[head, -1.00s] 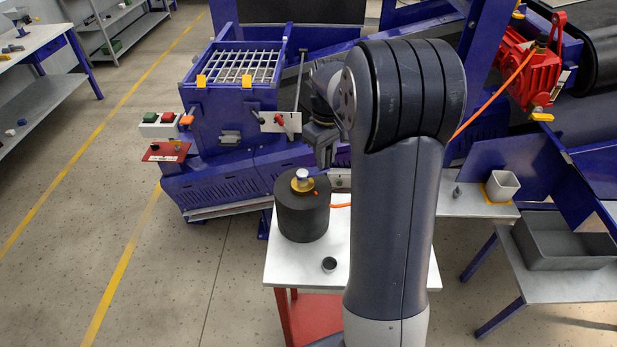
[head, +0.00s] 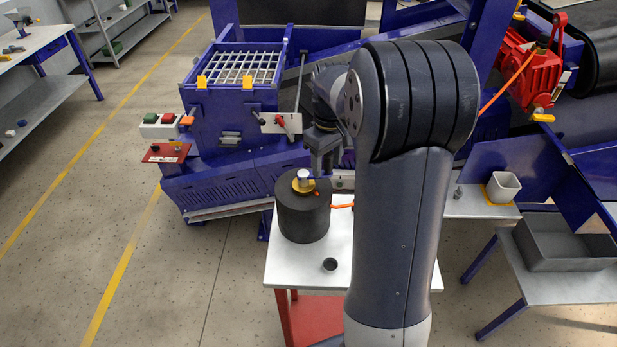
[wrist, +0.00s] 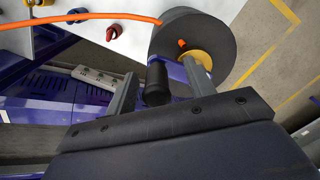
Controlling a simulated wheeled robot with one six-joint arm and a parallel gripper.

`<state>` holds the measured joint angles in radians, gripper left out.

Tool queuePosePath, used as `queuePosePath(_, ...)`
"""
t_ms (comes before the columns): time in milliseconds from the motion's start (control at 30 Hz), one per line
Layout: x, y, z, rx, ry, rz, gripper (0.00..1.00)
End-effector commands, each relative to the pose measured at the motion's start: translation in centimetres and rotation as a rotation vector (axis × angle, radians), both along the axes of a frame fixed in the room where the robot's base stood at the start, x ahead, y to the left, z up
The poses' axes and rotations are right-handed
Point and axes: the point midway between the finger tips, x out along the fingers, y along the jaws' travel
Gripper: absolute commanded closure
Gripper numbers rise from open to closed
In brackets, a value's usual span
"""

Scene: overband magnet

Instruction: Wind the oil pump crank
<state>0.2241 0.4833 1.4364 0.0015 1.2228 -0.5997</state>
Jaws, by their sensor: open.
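The oil pump (head: 303,218) is a dark upright cylinder on a small white table, with a brass-yellow hub and a silvery cap on top. It also shows in the wrist view (wrist: 215,28). There, a bluish crank arm (wrist: 172,70) runs from the yellow hub to a black crank handle (wrist: 157,85). My gripper (head: 322,172) points down just behind and right of the pump's top. In the wrist view my gripper (wrist: 159,68) is open, with the black handle between its two fingers and gaps visible. The crank is mostly hidden in the head view.
An orange hose (head: 342,206) leaves the pump to the right. A small dark cup (head: 330,265) stands on the white table (head: 295,265). Behind is a blue machine (head: 225,125) with a grate, buttons and a red-handled switch (head: 281,123). The floor at left is clear.

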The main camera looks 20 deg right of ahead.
Motion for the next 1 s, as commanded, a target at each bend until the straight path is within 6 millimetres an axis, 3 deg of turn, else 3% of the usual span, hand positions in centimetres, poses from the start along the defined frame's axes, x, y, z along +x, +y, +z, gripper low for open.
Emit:
queuePosePath(267,0.0,-0.1,0.5,-0.001,-0.002,0.0,0.49)
queuePosePath(1000,0.0,-0.1,5.8,-0.002,-0.001,-0.001,0.49)
